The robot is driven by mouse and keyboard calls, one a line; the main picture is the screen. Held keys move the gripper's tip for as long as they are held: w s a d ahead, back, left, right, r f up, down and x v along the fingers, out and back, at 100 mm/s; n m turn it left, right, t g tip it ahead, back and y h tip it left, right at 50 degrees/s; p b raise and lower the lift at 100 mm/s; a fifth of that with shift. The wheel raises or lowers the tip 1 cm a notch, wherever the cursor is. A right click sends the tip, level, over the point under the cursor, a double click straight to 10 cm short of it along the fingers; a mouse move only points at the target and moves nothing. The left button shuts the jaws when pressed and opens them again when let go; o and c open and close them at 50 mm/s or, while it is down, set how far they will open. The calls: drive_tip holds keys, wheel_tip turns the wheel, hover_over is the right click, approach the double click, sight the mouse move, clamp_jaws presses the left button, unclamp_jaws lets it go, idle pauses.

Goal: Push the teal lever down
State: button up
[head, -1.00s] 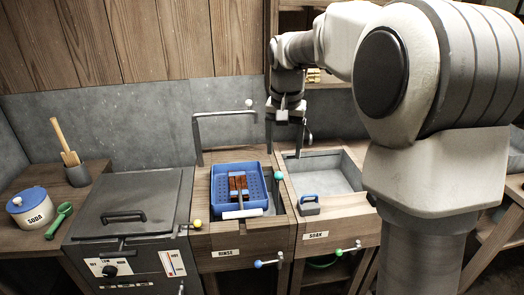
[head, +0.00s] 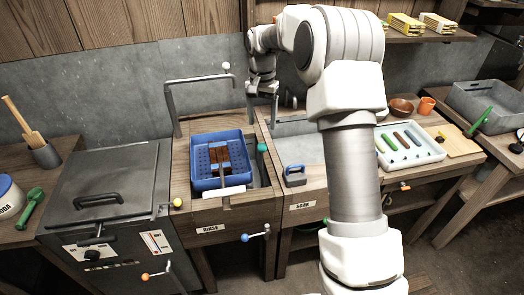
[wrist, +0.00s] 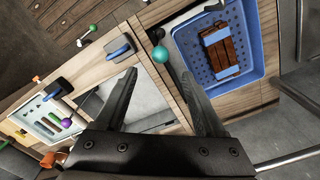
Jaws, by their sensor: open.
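The teal lever shows as a round teal knob (head: 262,148) on a dark rod, at the right side of the rinse basin by the divider to the soak basin. My gripper (head: 263,116) points down behind the knob, apart from it, with its fingers spread and empty. In the wrist view the teal knob (wrist: 159,53) lies beyond the fingertips, roughly in line with the gap between them (wrist: 160,76). Its rod runs back toward the right finger, which hides part of it.
A blue perforated basket (head: 190,183) with brown blocks sits in the rinse basin. A bent pipe with a white knob (head: 226,66) rises behind it. A blue-handled block (head: 295,175) sits at the soak basin's front. A blue-knobbed lever (head: 245,238) sticks out in front.

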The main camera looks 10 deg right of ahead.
sight(262, 151)
wheel_tip(262, 151, down, 13)
drive_tip(key=shift+f, duration=0.1)
idle(0.3)
clamp_jaws()
idle(1.3)
